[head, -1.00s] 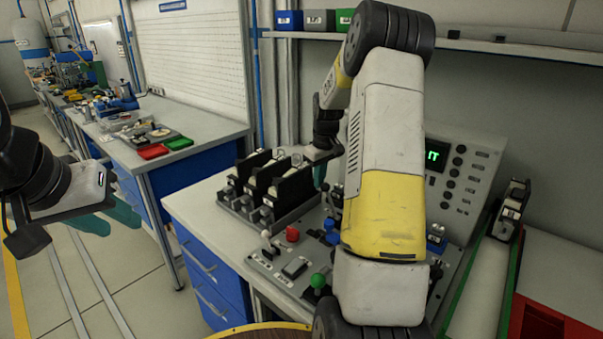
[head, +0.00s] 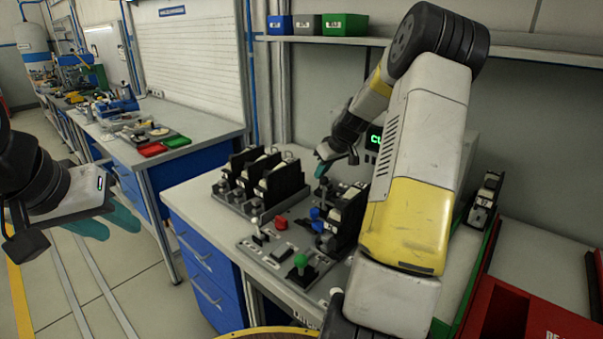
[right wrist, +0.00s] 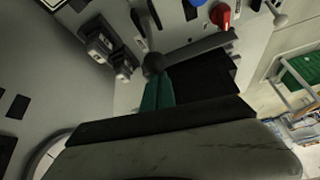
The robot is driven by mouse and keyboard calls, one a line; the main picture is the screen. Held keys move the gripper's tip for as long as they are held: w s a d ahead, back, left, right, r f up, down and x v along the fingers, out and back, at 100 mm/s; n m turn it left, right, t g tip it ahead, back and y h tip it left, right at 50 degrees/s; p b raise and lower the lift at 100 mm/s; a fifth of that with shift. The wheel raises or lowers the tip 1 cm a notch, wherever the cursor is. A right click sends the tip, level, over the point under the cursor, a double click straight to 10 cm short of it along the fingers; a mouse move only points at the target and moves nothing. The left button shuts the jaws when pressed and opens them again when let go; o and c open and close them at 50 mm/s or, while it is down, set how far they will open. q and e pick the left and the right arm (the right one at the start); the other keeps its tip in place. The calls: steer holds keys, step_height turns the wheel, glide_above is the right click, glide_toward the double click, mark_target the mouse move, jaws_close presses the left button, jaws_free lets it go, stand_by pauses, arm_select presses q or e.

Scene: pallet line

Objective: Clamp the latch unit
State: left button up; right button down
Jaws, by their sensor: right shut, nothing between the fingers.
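A latch unit (head: 349,208), dark with a pale top, stands on the bench panel beside the blue knob (head: 317,213), partly covered by my right arm. My right gripper (head: 324,165) is behind it, low over the bench near the lit display. In the right wrist view its teal fingers (right wrist: 158,92) are together and empty, close to a dark ball-ended lever (right wrist: 153,64). I cannot tell whether they touch it. My left gripper (head: 108,220) hangs over the floor at the left, its teal fingers apart and empty.
A black rack (head: 232,202) with several latch units stands at the bench's back left. The panel carries a red knob (head: 281,223), a green ball knob (head: 301,261) and a white-tipped lever (head: 256,222). Another unit (head: 486,192) stands at the right, near a red bin (head: 503,315).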

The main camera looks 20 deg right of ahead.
steer(key=s+d+f, duration=0.1)
steer(key=s+d, duration=0.3)
steer(key=s, duration=0.2)
steer(key=shift+s+f, duration=0.3)
steer(key=shift+s, duration=0.1)
stand_by(0.4)
step_height(320, 180, up, 8)
steer(key=s, duration=0.2)
steer(key=shift+s+d, duration=0.2)
steer(key=shift+d, duration=0.15)
steer(key=shift+a, duration=0.1)
